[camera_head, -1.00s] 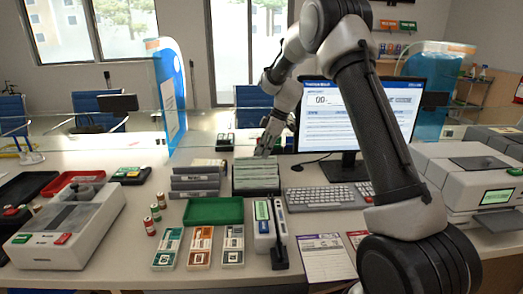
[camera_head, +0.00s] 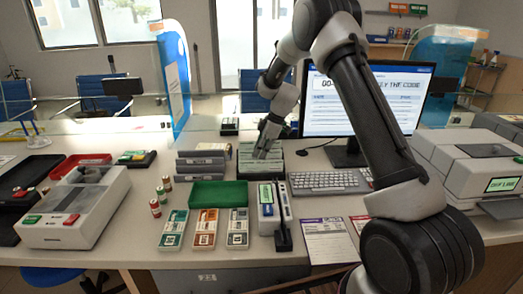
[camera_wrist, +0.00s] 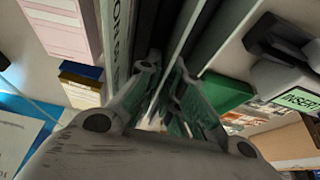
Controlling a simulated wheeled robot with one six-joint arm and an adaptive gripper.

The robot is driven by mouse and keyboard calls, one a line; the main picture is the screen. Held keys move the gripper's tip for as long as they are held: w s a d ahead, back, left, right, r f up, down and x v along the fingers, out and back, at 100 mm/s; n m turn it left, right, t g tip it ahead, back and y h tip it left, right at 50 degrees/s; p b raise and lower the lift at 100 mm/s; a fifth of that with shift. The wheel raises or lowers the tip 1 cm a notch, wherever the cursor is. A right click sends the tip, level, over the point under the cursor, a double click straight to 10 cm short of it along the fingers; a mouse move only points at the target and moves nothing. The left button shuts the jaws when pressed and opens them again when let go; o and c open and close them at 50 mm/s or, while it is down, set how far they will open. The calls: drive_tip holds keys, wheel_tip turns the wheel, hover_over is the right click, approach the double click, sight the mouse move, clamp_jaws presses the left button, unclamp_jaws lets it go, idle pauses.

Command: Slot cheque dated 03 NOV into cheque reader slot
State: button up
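A file rack (camera_head: 247,173) with several upright pale green sheets or dividers stands in the middle of the counter. My gripper (camera_head: 260,152) points down into its top. In the wrist view, the gripper (camera_wrist: 165,72) has its fingers apart, among dark dividers and thin pale edges. Whether a sheet lies between the fingertips is unclear. No cheque dated 03 NOV can be read. A slim white device with a small green screen (camera_head: 266,196), apparently the cheque reader, stands in front of the rack. The wrist view shows a screen reading "INSERT" (camera_wrist: 300,100) at right.
A green tray (camera_head: 218,194) lies left of the slim device. A keyboard (camera_head: 328,182) and monitor (camera_head: 365,105) are to the right. Several labelled cards (camera_head: 207,229) lie along the front.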

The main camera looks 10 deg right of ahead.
clamp_jaws()
drive_tip(key=shift+r, duration=0.15)
wheel_tip(320, 180, up, 11)
idle(1.7)
drive_tip(key=shift+r, duration=0.1)
idle(0.3)
